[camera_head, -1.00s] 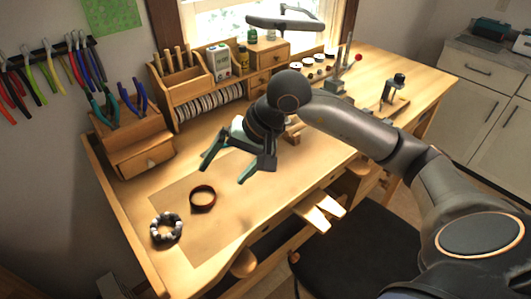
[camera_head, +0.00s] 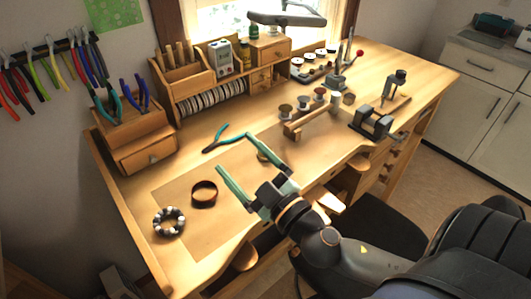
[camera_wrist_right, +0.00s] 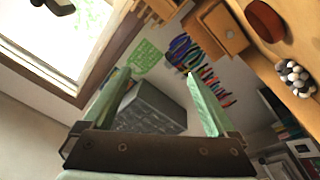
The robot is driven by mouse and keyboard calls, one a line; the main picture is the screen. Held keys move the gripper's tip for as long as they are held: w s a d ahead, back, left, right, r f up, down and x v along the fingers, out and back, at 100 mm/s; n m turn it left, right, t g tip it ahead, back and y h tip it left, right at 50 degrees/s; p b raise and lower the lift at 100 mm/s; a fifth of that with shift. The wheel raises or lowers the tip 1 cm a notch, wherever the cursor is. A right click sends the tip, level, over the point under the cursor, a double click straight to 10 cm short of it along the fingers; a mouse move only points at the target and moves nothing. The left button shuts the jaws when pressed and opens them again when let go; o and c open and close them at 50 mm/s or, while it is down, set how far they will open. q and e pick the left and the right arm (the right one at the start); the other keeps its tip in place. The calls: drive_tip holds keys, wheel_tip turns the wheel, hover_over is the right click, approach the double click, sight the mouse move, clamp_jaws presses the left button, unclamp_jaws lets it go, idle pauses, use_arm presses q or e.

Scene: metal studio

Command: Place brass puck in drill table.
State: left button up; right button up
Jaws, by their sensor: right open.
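A small drill press (camera_head: 394,88) stands toward the right end of the bench in the head view; its table is too small to make out clearly. I cannot pick out the brass puck with certainty; several small round pieces (camera_head: 303,102) stand by a wooden rack in the middle of the bench. My right gripper (camera_head: 236,155) is open and empty above the front of the bench, left of the rack and far left of the drill press. Its two spread fingers also show in the right wrist view (camera_wrist_right: 158,78), with nothing between them. My left gripper is not in view.
Teal pliers (camera_head: 228,138), a dark ring (camera_head: 204,194) and a beaded bracelet (camera_head: 169,222) lie on the left of the bench. A dark vise (camera_head: 374,122) stands left of the drill press. Wooden organizers (camera_head: 190,78) line the back.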

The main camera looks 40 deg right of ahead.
sight(268, 163)
drive_tip(key=s+d+f+m+g+h, duration=0.1)
drive_tip(key=d+f+m+h, duration=0.1)
drive_tip(key=m, duration=0.1)
drive_tip(key=s+d+f+m+g+h, duration=0.2)
drive_tip(key=d+f+m, duration=0.1)
drive_tip(key=m, duration=0.1)
drive_tip(key=s+d+f+m+g+h, duration=0.1)
drive_tip(key=s+d+f+m+h, duration=0.1)
drive_tip(key=f+m, duration=0.1)
drive_tip(key=shift+d+f+m+g, duration=0.1)
drive_tip(key=shift+d+m+g, duration=0.2)
drive_tip(key=shift+m, duration=0.4)
drive_tip(key=shift+d+f+h, duration=0.15)
drive_tip(key=shift+d+h, duration=0.05)
drive_tip(key=shift+h, duration=0.1)
drive_tip(key=p+x, duration=0.1)
drive_tip(key=x, duration=0.5)
drive_tip(key=shift+p, duration=0.4)
drive_tip(key=shift+f+p+x, duration=0.2)
drive_tip(key=shift+p+x, duration=0.5)
drive_tip(key=shift+x, duration=2.05)
drive_tip(key=shift+w+f, duration=0.2)
drive_tip(key=shift+w, duration=0.1)
drive_tip(key=c, duration=1.4)
clamp_jaws()
drive_tip(key=shift+r, duration=0.15)
